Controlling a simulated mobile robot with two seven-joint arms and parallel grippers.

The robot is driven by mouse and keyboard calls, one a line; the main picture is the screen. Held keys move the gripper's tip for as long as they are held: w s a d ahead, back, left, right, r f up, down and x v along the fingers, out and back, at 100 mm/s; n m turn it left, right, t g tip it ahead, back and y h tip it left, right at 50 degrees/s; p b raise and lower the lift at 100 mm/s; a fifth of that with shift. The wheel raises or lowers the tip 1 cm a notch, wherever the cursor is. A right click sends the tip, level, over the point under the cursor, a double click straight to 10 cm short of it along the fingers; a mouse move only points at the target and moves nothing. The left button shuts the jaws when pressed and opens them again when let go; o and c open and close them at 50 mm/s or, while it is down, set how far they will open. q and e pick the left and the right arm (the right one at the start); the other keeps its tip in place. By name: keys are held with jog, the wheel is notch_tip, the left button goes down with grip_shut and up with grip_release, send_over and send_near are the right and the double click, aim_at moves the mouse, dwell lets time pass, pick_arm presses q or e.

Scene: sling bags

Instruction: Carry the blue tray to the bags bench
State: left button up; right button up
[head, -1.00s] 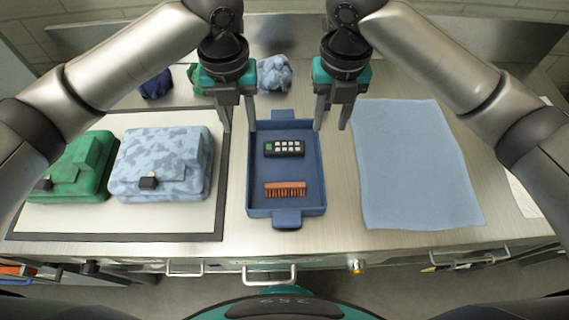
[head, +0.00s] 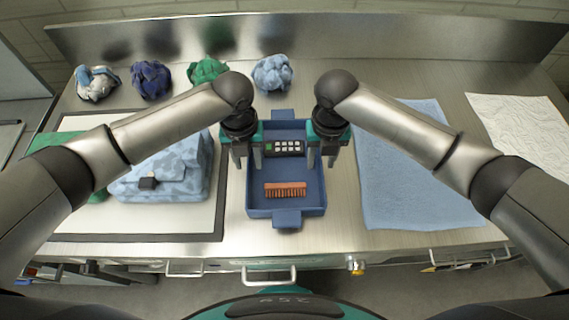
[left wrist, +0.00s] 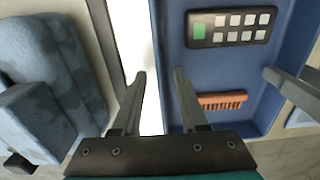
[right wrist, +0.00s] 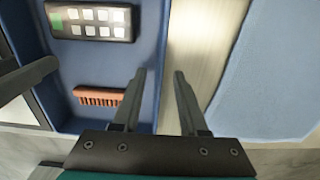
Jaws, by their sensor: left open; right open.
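The blue tray (head: 287,208) lies on the metal bench, with a tab handle at its near and far ends. It holds a dark keypad (head: 289,148) with a green key and an orange-brown brush (head: 286,190). My left gripper (head: 248,163) is open at the tray's left wall, one finger on each side. My right gripper (head: 323,162) is open at the right wall in the same way. The left wrist view shows the left wall (left wrist: 161,60) between the fingertips; the right wrist view shows the right wall (right wrist: 156,50). The grippers hide parts of both side walls.
A light-blue camouflage bag (head: 165,175) and a partly hidden green bag (head: 55,148) sit on a dark-edged white mat (head: 140,225) at left. A blue cloth (head: 410,205) lies right of the tray. Several crumpled cloth bundles (head: 152,80) lie behind; a white sheet (head: 520,125) lies far right.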

pick_arm(q)
jog(key=shift+f, duration=0.35)
pick_arm(e)
jog(key=shift+f, duration=0.4)
pick_arm(q)
grip_shut()
pick_arm(e)
grip_shut()
dwell(0.6)
